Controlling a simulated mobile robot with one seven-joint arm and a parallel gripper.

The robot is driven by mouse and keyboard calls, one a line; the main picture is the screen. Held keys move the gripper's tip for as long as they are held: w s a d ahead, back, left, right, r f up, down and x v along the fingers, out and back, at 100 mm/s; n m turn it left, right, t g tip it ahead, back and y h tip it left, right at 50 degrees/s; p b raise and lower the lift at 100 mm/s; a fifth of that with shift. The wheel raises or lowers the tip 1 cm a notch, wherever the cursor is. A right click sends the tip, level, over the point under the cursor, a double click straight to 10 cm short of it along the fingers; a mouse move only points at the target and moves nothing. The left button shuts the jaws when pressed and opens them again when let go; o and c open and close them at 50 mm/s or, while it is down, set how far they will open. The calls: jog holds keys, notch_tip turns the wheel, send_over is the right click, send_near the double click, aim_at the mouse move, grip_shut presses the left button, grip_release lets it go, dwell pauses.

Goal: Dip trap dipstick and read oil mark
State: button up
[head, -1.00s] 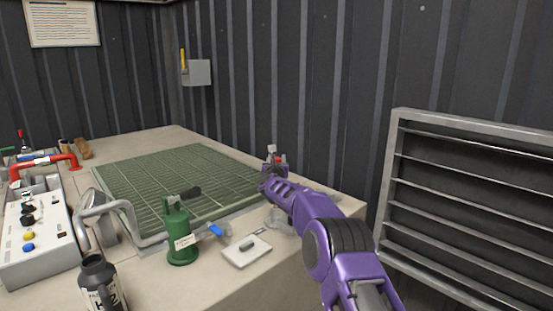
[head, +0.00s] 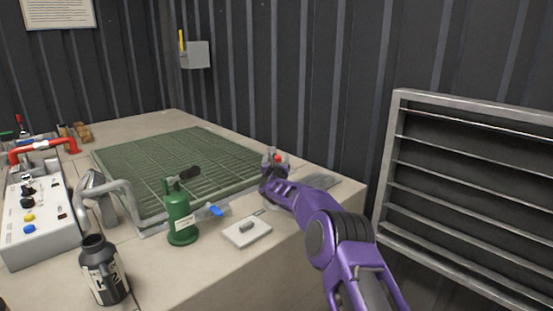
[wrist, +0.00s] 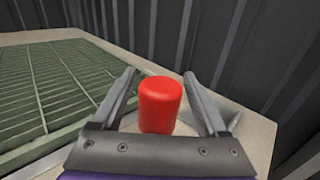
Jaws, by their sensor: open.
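A red, round-topped cylinder (wrist: 159,103), possibly the dipstick's grip, stands upright between the fingers of my gripper (wrist: 163,95) in the wrist view. The fingers are open, one on each side, with gaps to the red part. In the head view my gripper (head: 274,166) is at the far right part of the bench, and a bit of the red part (head: 278,158) shows beside it. The stick below and any oil mark are hidden. I cannot tell which object is the trap.
A green grating (head: 170,165) covers the middle. A control box (head: 38,225) stands left. A louvred panel (head: 470,180) is on the right wall.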

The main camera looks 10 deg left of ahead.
jog(key=shift+s, duration=0.15)
jog(key=s+d, duration=0.2)
jog(key=s, duration=1.5)
jog(key=shift+s, duration=0.2)
